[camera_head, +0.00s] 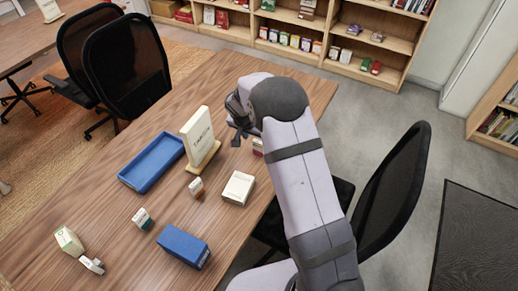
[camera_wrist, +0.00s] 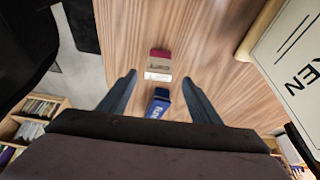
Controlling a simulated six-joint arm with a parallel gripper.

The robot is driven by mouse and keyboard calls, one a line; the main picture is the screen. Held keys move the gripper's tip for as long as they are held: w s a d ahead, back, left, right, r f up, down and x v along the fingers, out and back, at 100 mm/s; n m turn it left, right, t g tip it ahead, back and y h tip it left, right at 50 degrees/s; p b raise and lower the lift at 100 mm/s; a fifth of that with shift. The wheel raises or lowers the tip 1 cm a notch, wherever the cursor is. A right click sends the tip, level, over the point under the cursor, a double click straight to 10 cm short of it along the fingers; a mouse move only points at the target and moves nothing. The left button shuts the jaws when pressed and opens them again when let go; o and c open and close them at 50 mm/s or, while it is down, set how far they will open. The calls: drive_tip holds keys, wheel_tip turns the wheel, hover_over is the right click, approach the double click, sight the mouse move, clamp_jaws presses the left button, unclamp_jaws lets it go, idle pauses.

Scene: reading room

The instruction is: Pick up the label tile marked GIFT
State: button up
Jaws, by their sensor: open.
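My gripper (camera_head: 238,131) is above the table beside the cream sign. In the wrist view, its two fingers (camera_wrist: 158,78) are apart with nothing gripped. A small red-and-pale tile (camera_wrist: 159,66) lies ahead of the fingertips, with dark marks too small to read. A blue block with white letters (camera_wrist: 158,104) shows between the fingers, its word not clear. In the head view, small two-tone tiles stand on the table: one white and red-brown (camera_head: 196,187), one white and green (camera_head: 143,218), and one white and red (camera_head: 258,147) partly behind my arm. I cannot tell which reads GIFT.
The cream sign (camera_head: 197,136) stands upright on a wooden base beside an empty blue tray (camera_head: 151,163).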

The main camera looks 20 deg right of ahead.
drive_tip(key=p+x, duration=0.2)
drive_tip(key=x, duration=0.1)
drive_tip(key=shift+s+d, duration=0.1)
drive_tip(key=shift+d, duration=0.1)
drive_tip(key=shift+x, duration=0.95)
drive_tip(key=c, duration=1.1)
